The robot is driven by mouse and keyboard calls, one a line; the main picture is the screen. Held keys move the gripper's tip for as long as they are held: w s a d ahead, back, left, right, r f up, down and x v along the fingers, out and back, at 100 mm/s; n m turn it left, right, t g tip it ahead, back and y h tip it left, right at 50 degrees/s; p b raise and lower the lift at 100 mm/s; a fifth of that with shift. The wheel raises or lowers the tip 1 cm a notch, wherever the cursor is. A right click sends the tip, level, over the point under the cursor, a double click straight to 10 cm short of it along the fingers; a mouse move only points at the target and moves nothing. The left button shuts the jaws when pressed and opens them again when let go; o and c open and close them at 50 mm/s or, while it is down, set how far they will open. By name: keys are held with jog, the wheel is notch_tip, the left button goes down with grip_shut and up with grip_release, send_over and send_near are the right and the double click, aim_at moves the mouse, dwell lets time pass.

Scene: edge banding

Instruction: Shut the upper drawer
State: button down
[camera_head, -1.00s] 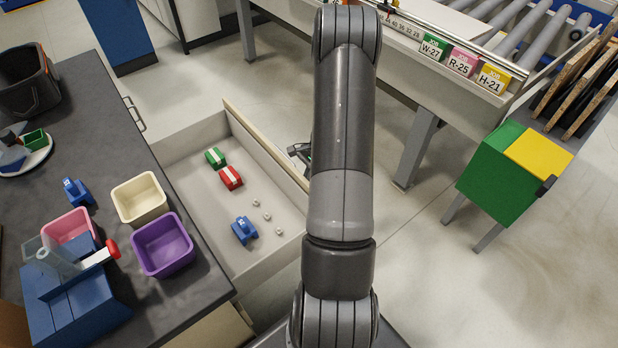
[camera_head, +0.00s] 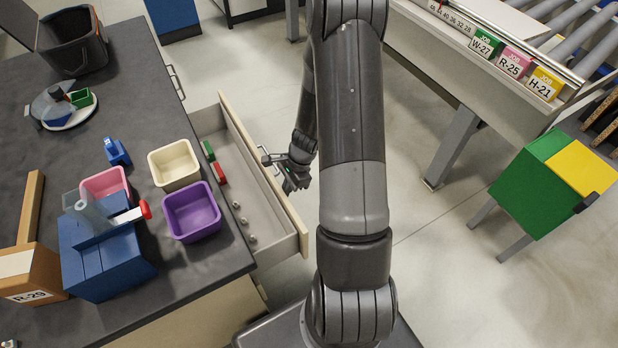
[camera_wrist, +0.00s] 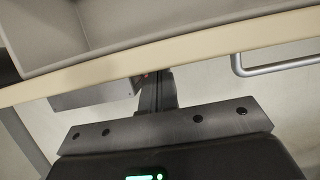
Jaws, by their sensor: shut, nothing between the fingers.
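The upper drawer (camera_head: 284,205) is partly open, pulled out from the dark-topped bench. Its pale front shows in the wrist view (camera_wrist: 120,66), with a grey bar handle (camera_wrist: 275,65) to the right. Inside lie a green block (camera_head: 208,150), a red block (camera_head: 220,173) and several small grey pieces (camera_head: 249,232). My gripper (camera_head: 285,181) is outside the drawer front, at its outer face. In the wrist view its fingers (camera_wrist: 157,88) are shut and empty, their tips at the front's edge; I cannot tell whether they touch it.
The bench top (camera_head: 120,185) holds a cream bin (camera_head: 174,164), a purple bin (camera_head: 192,211), a pink bin (camera_head: 106,186) and a blue device (camera_head: 105,262). A roller conveyor (camera_head: 540,45) stands at the right. The floor (camera_head: 400,215) between is clear.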

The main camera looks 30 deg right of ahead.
aim_at(258, 152)
jog(key=a, duration=1.2)
jog(key=shift+a, duration=0.3)
jog(key=shift+d, duration=0.1)
jog(key=d+r, duration=0.8)
jog(key=r, duration=0.1)
jog(key=w+d+y, duration=0.1)
jog(key=w, duration=0.3)
jog(key=w+d+f+y, duration=0.1)
jog(key=w+y, duration=0.1)
jog(key=w, duration=0.3)
jog(key=w+d+f+y, duration=0.1)
jog(key=w, duration=0.3)
jog(key=shift+w+d+f+y, duration=0.1)
jog(key=shift+w+d+y, duration=0.2)
jog(key=shift+d, duration=0.1)
jog(key=shift+a+f, duration=0.1)
jog(key=a+r+x, duration=0.2)
jog(key=x, duration=1)
jog(key=shift+a+f, duration=0.15)
